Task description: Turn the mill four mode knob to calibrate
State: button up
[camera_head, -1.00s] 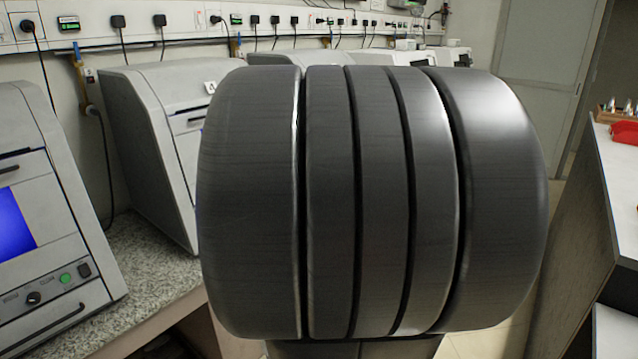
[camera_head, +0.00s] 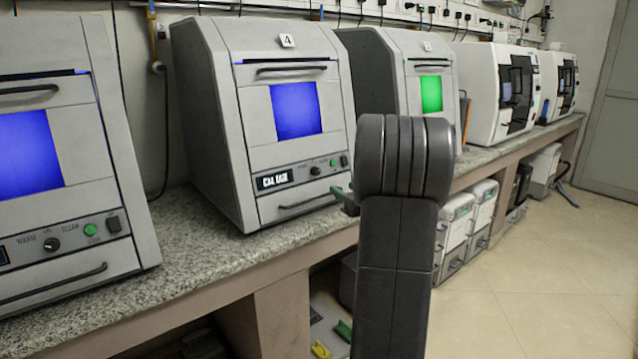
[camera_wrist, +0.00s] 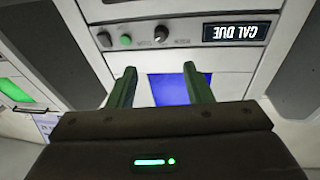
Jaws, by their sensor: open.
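Mill four (camera_head: 225,120) is the grey cabinet with a "4" plate on top and a blue window. Its display (camera_head: 274,180) reads "CAL DUE". The dark round mode knob (camera_head: 315,170) sits right of the display; I cannot read its setting. The wrist view is upside down and shows the mode knob (camera_wrist: 160,34) beyond my fingertips, between the display (camera_wrist: 237,31) and the green button (camera_wrist: 125,40). My gripper (camera_wrist: 157,72) is open and empty, with its green fingers apart and short of the panel. In the head view my gripper (camera_head: 345,200) is mostly hidden behind my arm.
A similar mill (camera_head: 60,150) with a blue window stands at the left, and one with a green window (camera_head: 430,90) at the right. All stand on a speckled worktop (camera_head: 190,240). Mill four's handle (camera_head: 308,203) juts out below its panel. Floor at right is clear.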

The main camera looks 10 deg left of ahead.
aim_at(318, 172)
jog(key=b+x, duration=0.1)
jog(key=x, duration=1.2)
jog(key=shift+w+a+r, duration=0.1)
jog(key=shift+w+a, duration=0.1)
jog(key=shift+a, duration=0.1)
jog(key=c, duration=1)
jog(key=shift+n, duration=0.5)
jog(key=n+y, duration=0.1)
jog(key=n, duration=0.1)
jog(key=n+g+y+b, duration=0.1)
jog(key=n, duration=0.2)
jog(key=shift+w+d+n, duration=0.1)
jog(key=shift+d+n, duration=0.05)
jog(key=shift+n, duration=0.15)
jog(key=n+g, duration=0.1)
jog(key=n, duration=0.3)
jog(key=n+g+y, duration=0.1)
jog(key=n, duration=0.2)
jog(key=shift+w+d+n, duration=0.1)
jog(key=shift+n, duration=0.3)
jog(key=shift+g, duration=0.3)
